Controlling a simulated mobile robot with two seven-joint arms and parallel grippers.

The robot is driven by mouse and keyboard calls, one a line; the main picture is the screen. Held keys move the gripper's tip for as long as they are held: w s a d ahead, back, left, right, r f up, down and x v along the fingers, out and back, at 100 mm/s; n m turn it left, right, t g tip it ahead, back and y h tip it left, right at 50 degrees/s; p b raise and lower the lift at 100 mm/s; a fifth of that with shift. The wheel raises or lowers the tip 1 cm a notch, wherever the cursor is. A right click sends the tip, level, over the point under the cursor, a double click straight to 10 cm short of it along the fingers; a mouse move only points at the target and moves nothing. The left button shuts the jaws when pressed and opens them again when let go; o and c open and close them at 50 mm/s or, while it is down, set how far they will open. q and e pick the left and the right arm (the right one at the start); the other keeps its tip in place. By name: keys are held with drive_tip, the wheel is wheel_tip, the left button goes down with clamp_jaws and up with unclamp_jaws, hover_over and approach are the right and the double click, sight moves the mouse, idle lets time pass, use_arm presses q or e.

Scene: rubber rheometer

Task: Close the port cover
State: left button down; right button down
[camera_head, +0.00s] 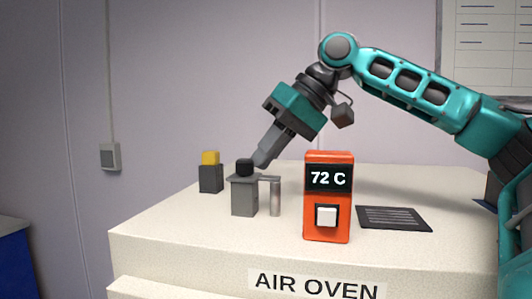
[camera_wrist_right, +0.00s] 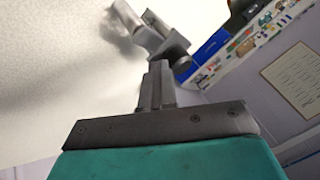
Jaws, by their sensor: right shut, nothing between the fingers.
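A grey stand (camera_head: 244,198) with a black round knob (camera_head: 245,167) on top stands on the white oven top. A flat grey arm reaches right from it to an upright metal cylinder (camera_head: 275,197). I cannot tell for sure which of these parts is the port cover. My right gripper (camera_head: 260,163) is shut and empty, pointing down and left, with its tips right beside the knob. In the right wrist view, the fingertips (camera_wrist_right: 160,64) are close to the dark knob (camera_wrist_right: 175,48); contact is unclear. My left gripper is not in view.
An orange box (camera_head: 341,165) reading "72 C", with a white button (camera_head: 326,216), stands to the right in front. A dark block with a yellow top (camera_head: 210,158) stands to the left. A flat dark vent (camera_head: 393,218) lies at the right. The oven top (camera_head: 165,230) is clear at the front left.

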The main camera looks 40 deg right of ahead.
drive_tip(key=v, duration=1.3)
drive_tip(key=shift+f, duration=0.1)
